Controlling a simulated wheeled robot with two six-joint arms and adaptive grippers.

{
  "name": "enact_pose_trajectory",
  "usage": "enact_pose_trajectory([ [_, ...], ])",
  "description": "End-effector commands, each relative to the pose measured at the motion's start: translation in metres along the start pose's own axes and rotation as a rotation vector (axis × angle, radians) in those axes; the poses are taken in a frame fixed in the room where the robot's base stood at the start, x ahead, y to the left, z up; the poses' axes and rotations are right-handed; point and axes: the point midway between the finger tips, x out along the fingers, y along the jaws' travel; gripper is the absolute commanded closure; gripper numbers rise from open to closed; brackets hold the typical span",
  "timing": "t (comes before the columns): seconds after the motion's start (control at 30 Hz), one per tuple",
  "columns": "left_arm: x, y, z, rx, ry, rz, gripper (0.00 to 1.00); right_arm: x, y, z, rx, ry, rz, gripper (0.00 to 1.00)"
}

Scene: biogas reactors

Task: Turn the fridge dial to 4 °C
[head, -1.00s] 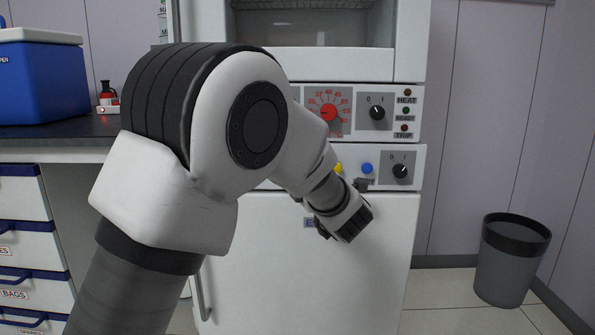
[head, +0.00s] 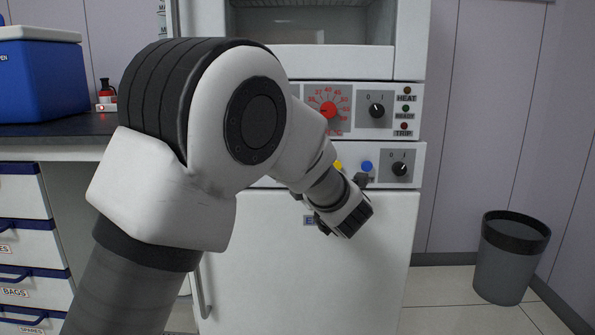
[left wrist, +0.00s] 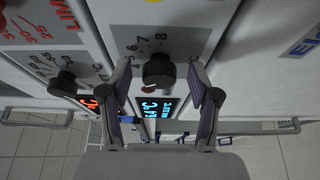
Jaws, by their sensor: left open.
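The dark round dial (left wrist: 158,70) sits on a grey plate with printed numbers in the left wrist view. My left gripper (left wrist: 161,82) is open, with one finger on each side of this dial. Small gaps seem to remain between fingers and dial; I cannot tell whether either touches. A display with blue digits (left wrist: 160,107) lies beyond the dial, partly hidden and too small to read surely. My right gripper is not in view.
A second dark knob (left wrist: 62,83) with an orange display (left wrist: 88,102) is beside my left finger. Above are a red dial (head: 328,110), a black switch (head: 376,110) and another switch (head: 399,169). A bin (head: 510,260) stands right on clear floor.

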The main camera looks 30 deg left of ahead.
Motion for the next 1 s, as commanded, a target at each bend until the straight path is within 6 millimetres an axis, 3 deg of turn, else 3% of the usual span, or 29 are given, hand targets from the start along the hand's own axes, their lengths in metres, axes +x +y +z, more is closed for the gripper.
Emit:
enact_pose_trajectory([
  [0.13, -0.012, 0.001, 0.001, 0.001, -0.002, 0.003, 0.38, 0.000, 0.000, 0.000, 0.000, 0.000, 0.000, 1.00],
  [0.4, -0.065, 0.001, 0.001, 0.002, -0.002, 0.004, 0.38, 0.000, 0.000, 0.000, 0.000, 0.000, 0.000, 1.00],
  [0.5, -0.074, 0.000, 0.000, 0.002, -0.001, 0.002, 0.38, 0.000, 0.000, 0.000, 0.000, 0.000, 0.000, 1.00],
  [1.0, -0.074, -0.005, 0.001, 0.009, 0.000, -0.007, 0.38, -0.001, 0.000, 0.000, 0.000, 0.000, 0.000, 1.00],
])
